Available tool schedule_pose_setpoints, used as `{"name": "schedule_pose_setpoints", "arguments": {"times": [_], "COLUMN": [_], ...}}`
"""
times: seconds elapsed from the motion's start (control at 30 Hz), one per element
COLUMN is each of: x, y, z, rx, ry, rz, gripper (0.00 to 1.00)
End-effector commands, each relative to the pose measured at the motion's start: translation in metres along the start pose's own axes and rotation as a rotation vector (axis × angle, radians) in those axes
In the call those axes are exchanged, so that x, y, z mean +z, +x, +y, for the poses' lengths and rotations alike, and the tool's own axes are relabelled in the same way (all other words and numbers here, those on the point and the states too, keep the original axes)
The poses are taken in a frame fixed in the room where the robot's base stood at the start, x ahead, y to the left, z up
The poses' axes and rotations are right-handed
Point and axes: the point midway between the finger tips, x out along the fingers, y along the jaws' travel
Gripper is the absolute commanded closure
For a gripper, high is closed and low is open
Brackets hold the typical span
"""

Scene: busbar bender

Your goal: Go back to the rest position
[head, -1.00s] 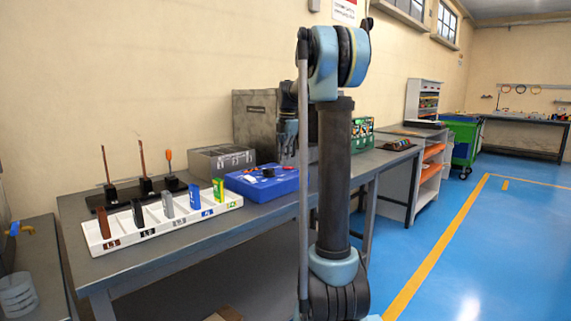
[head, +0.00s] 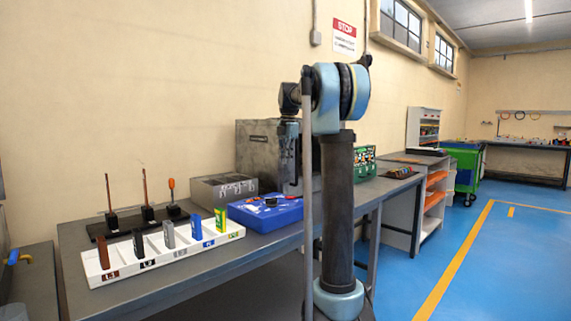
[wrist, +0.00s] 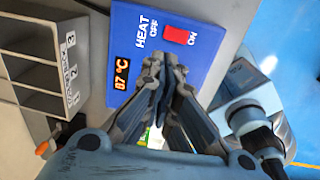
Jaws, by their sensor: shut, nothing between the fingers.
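In the wrist view my gripper's fingers (wrist: 164,68) meet at the tips with nothing held. A blue heater box (wrist: 190,25), with a red switch and a reading of 87 °C, shows beyond the fingertips. A blue box (head: 266,211) with small items on top stands on the bench in the head view.
A white divided tray (head: 165,252) with several coloured pieces lies at the bench front. Behind it a dark stand (head: 130,224) bears upright rods. A grey box (head: 222,190) and grey cabinet (head: 262,150) stand by the wall. Blue floor (head: 480,260) at right is clear.

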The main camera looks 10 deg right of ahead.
Motion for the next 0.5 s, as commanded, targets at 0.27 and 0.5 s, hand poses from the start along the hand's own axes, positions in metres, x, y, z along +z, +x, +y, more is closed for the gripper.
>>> {"name": "schedule_pose_setpoints", "arguments": {"times": [0.27, 0.5], "x": [-0.010, -0.045], "y": [0.003, 0.020], "z": [-0.016, -0.074], "rx": [0.003, 0.019], "ry": [0.075, 0.376], "rz": [-0.004, -0.018], "gripper": [1.00, 1.00]}}
